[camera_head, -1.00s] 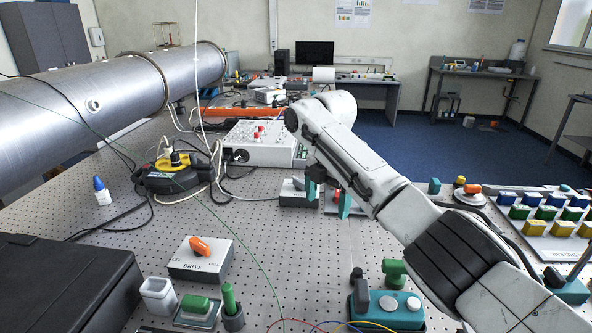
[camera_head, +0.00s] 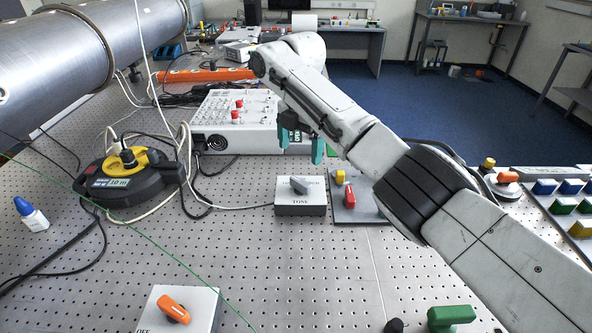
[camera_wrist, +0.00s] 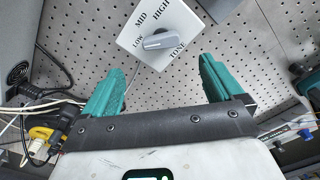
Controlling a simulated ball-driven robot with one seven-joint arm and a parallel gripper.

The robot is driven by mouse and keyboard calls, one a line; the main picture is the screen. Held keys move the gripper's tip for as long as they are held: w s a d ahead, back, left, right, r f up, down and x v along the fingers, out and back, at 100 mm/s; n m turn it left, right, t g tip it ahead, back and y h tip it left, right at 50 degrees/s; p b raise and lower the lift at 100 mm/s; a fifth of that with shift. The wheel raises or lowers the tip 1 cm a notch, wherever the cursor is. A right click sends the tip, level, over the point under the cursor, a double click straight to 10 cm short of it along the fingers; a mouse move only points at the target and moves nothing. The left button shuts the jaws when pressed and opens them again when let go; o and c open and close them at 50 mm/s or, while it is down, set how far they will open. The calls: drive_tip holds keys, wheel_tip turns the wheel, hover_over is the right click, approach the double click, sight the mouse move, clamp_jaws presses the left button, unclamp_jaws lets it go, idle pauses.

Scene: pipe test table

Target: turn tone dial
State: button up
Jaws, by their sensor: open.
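The tone dial is a grey pointer knob (camera_head: 299,185) on a small white-topped box (camera_head: 301,204) marked TONE, standing on the perforated table. In the wrist view the knob (camera_wrist: 158,40) sits on a white plate (camera_wrist: 180,22) marked LOW, MID and HIGH. It lies ahead of and between my fingers, apart from both. The knob's narrow end points left in that view, but I cannot tell exactly which mark it meets. My gripper (camera_head: 300,148) has teal fingers, is open and empty, and hangs above and behind the box. It also shows in the wrist view (camera_wrist: 160,82).
A panel with a red lever (camera_head: 350,196) and a yellow knob stands just right of the box. A white instrument (camera_head: 236,122) is behind it. A yellow-black cable reel (camera_head: 126,172) is at left. An orange-knobbed box (camera_head: 176,308) stands in front. The table between is clear.

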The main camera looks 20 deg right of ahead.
sight(300, 180)
wheel_tip(300, 180, down, 10)
drive_tip(key=shift+f+p, duration=0.1)
drive_tip(key=shift+p, duration=0.55)
drive_tip(key=c, duration=1)
drive_tip(key=shift+c, duration=0.2)
drive_tip(key=m+b, duration=0.1)
drive_tip(key=m, duration=0.3)
drive_tip(key=shift+m, duration=0.3)
drive_tip(key=shift+d+m, duration=0.1)
drive_tip(key=shift+m, duration=2.5)
drive_tip(key=shift+r, duration=0.2)
